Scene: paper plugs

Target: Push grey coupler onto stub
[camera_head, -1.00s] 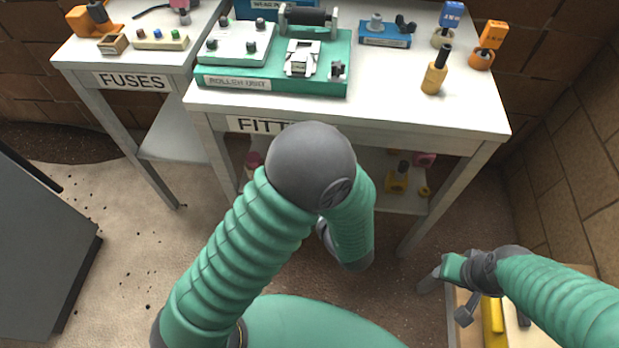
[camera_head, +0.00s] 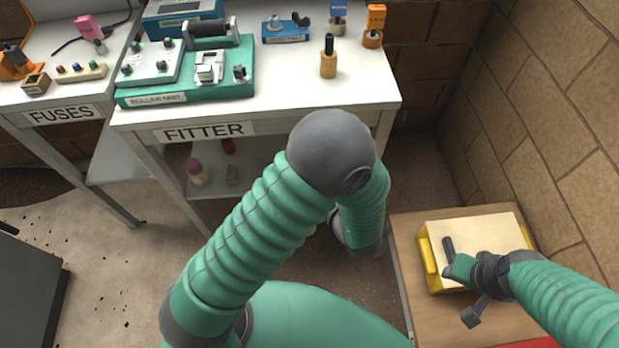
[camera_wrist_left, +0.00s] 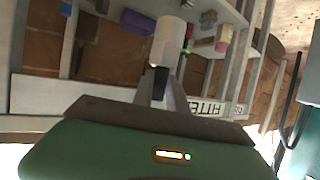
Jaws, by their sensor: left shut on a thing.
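In the left wrist view my left gripper (camera_wrist_left: 160,88) is shut on a pale grey cylinder (camera_wrist_left: 170,40), apparently the grey coupler, which sticks out beyond the fingertips. In the head view that gripper and the coupler are hidden behind my left arm. On the FITTER bench (camera_head: 300,92), a blue base (camera_head: 284,37) at the back carries a short grey post (camera_head: 275,21), possibly the stub, beside a dark part. My right gripper (camera_head: 452,265) is over a yellow-sided box at the right; its finger gap is unclear.
A green roller unit (camera_head: 187,93) fills the bench's left part. The FUSES bench (camera_head: 90,90) is at the left. The yellow-sided box (camera_head: 480,232) sits on a wooden surface by the brick wall.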

